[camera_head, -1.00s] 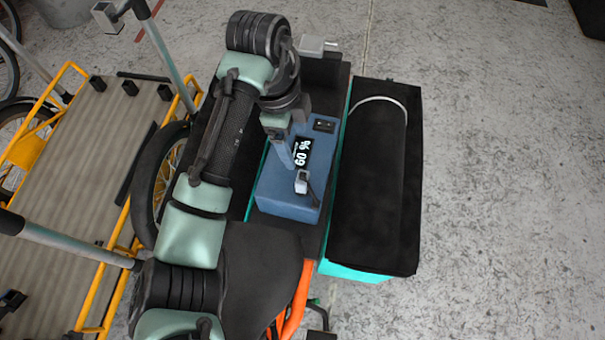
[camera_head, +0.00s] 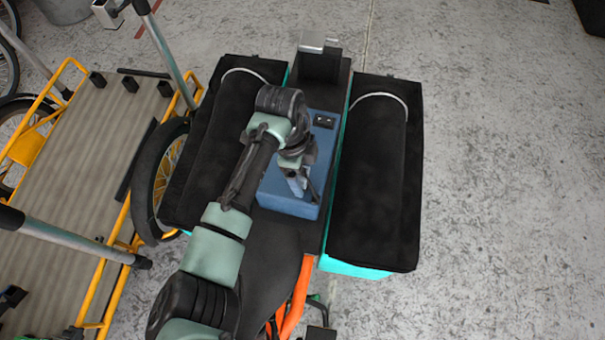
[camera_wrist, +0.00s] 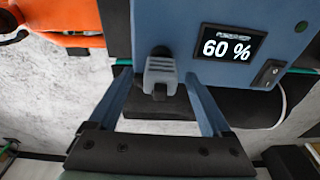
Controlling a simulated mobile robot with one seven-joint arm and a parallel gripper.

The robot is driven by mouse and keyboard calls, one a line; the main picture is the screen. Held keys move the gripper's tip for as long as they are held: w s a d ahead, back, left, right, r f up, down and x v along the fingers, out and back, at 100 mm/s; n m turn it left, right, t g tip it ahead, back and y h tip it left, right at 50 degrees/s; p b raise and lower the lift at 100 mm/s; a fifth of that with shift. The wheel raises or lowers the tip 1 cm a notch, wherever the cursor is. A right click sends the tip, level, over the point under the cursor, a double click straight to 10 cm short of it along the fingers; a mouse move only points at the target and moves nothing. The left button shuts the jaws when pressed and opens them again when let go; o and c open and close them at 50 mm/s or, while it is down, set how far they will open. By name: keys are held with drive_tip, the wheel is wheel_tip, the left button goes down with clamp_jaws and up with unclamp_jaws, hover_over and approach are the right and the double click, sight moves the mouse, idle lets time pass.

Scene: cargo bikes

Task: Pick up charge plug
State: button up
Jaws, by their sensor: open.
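The charge plug (camera_wrist: 160,76) is light grey with a dark cable end and sits at the blue battery box (camera_wrist: 290,20) in the wrist view. My gripper (camera_wrist: 157,78) is open, with one blue finger on each side of the plug. Gaps show between the plug and both fingers, so it is not gripped. In the head view my gripper (camera_head: 298,184) is over the front part of the blue box (camera_head: 285,204), and my arm hides the plug there.
The box has a "60 %" display (camera_wrist: 228,42) and a rocker switch (camera_wrist: 268,73). Black pannier bags lie to the left (camera_head: 197,140) and right (camera_head: 372,190) of it. A yellow-framed cargo bike (camera_head: 85,150) stands at left. The floor at right is clear.

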drive_tip(key=shift+f, duration=0.15)
clamp_jaws()
idle(0.4)
